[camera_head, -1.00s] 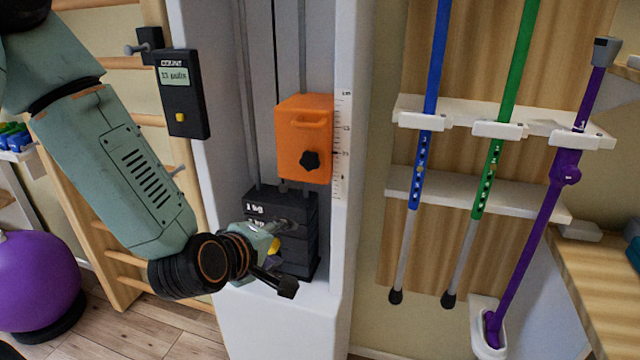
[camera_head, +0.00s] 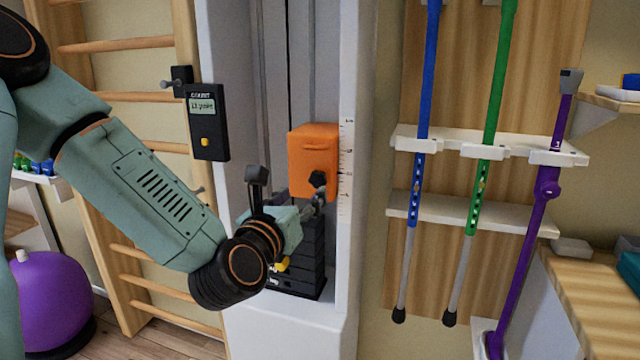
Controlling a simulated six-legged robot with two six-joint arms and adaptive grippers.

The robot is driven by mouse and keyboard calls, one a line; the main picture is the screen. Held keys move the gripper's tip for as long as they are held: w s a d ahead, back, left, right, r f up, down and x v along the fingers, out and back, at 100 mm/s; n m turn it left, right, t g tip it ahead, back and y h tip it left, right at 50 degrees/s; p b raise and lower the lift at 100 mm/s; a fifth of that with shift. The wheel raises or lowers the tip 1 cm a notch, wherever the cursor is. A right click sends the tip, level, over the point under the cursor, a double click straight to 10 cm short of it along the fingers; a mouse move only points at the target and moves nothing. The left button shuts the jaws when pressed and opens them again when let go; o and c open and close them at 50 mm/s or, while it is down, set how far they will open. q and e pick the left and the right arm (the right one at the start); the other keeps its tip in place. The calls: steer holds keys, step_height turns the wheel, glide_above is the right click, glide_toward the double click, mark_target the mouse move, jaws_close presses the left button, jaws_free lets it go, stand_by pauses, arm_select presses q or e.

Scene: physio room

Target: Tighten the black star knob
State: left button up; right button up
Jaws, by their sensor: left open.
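The black star knob (camera_head: 318,178) sits on the lower front of the orange carriage block (camera_head: 313,148), which rides on vertical rods in the white column. My left gripper (camera_head: 287,187) is open. Nothing is held. The gripper and wrist hide part of the dark weight stack (camera_head: 312,250). My right gripper is not in view.
A black counter with a small display (camera_head: 208,122) hangs on the column's left side. A scale strip (camera_head: 346,165) runs right of the block. A purple ball (camera_head: 52,300) lies at lower left.

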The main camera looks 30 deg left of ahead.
mark_target(317, 178)
arm_select(q)
steer(key=shift+n, duration=0.4)
steer(key=x, duration=0.5)
steer(key=b+x, duration=0.1)
steer(key=x, duration=0.2)
steer(key=shift+w+a+f, duration=0.15)
steer(key=shift+a+f, duration=0.1)
steer(key=shift+a, duration=0.05)
steer(key=shift+d+r, duration=0.1)
